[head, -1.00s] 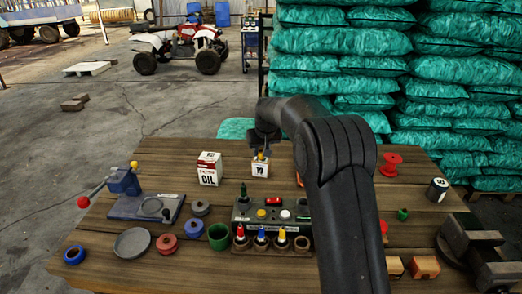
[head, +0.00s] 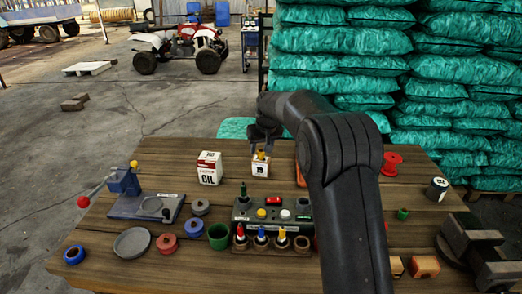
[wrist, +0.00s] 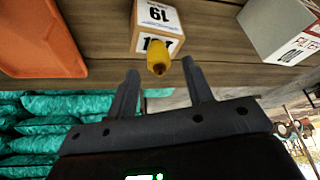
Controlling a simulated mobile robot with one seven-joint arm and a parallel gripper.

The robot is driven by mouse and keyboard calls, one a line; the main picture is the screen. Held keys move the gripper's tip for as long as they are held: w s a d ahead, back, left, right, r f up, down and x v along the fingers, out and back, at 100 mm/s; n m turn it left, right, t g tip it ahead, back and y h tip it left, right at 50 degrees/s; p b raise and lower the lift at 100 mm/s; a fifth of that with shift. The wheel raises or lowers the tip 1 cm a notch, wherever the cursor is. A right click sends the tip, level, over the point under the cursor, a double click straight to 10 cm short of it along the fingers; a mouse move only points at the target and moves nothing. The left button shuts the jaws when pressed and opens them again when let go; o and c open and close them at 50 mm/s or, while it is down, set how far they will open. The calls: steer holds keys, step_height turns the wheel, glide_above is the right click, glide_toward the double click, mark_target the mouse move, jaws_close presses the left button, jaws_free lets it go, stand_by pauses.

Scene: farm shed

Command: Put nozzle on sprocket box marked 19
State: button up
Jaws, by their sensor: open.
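The sprocket box marked 19 (head: 260,169) is a small white and brown box standing upright at the back of the wooden table. It also shows in the wrist view (wrist: 158,18). A yellow nozzle (head: 261,155) stands on top of this box; the wrist view shows it too (wrist: 157,55). My gripper (head: 262,147) is just above and behind the box. In the wrist view its fingers (wrist: 160,72) are spread, with a gap on both sides of the nozzle, and hold nothing.
A white and red oil box (head: 209,169) stands left of the sprocket box. An orange tray (wrist: 38,35) lies on its other side. A dark control box (head: 270,212) and a rack of nozzles (head: 272,243) are nearer. A vise (head: 478,250) is at right.

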steer(key=v, duration=1)
steer(key=s+d+r+m, duration=0.1)
steer(key=s+d+r, duration=0.25)
steer(key=s, duration=0.35)
steer(key=s+d+r+t+h, duration=0.1)
steer(key=s+d+r, duration=0.1)
steer(key=s+d, duration=0.3)
steer(key=s+d+r+m, duration=0.1)
steer(key=s+d+r, duration=0.15)
steer(key=s, duration=0.55)
steer(key=s+d+f, duration=0.2)
steer(key=s, duration=0.6)
steer(key=s+d+f+m, duration=0.1)
steer(key=s+d+f, duration=0.1)
steer(key=s, duration=0.6)
steer(key=s+d+f+m, duration=0.1)
steer(key=s+d+f, duration=0.2)
steer(key=s, duration=0.5)
steer(key=shift+f+t+h, duration=0.3)
steer(key=shift+f+h, duration=0.1)
steer(key=shift+f, duration=0.35)
steer(key=shift+d, duration=0.1)
